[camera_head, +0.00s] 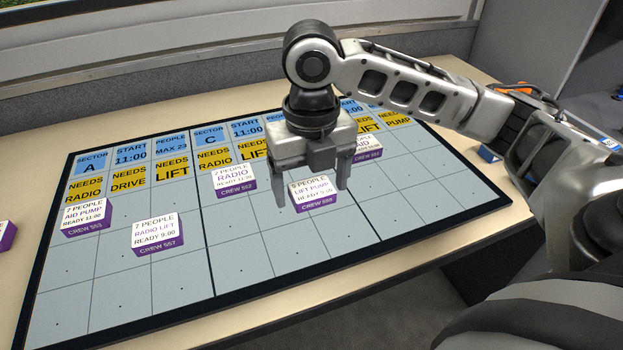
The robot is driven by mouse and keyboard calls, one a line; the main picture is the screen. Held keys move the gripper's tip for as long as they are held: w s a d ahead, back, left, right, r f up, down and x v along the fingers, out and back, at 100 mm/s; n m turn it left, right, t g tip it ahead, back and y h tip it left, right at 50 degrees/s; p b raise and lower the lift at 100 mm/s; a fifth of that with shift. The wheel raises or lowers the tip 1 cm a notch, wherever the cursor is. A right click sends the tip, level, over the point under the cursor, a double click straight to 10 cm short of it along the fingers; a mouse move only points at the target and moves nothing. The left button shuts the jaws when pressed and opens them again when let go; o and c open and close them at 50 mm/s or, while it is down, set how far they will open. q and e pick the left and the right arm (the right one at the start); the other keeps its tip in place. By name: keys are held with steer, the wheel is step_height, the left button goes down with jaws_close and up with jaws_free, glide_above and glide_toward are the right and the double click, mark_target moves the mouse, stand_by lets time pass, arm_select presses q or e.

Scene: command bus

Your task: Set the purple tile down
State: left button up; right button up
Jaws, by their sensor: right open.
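Several purple tiles with white printed tops lie on the grey gridded board (180,277). One purple tile (313,197), reading "LIFT PUMP", appears to rest flat on the board in the Sector C half. My right gripper (311,190) is open, pointing down, with one finger on either side of this tile. The left finger stands apart from the tile's left edge, and the right finger is near its far right corner. Whether either finger touches it I cannot tell. My left gripper is out of view.
Other purple tiles are CREW 553 (83,217), CREW 557 (157,233), CREW 552 (235,180) and one partly hidden behind the gripper (368,149). Another tile (6,236) lies off the board at the left edge. The board's front rows are clear.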

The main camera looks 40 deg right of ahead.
mark_target(311, 187)
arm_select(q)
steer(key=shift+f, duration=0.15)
arm_select(e)
steer(key=shift+r, duration=0.15)
arm_select(q)
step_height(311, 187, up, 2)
steer(key=p, duration=0.4)
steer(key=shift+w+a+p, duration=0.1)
steer(key=shift+p, duration=0.2)
arm_select(e)
step_height(311, 187, up, 12)
steer(key=shift+s, duration=0.1)
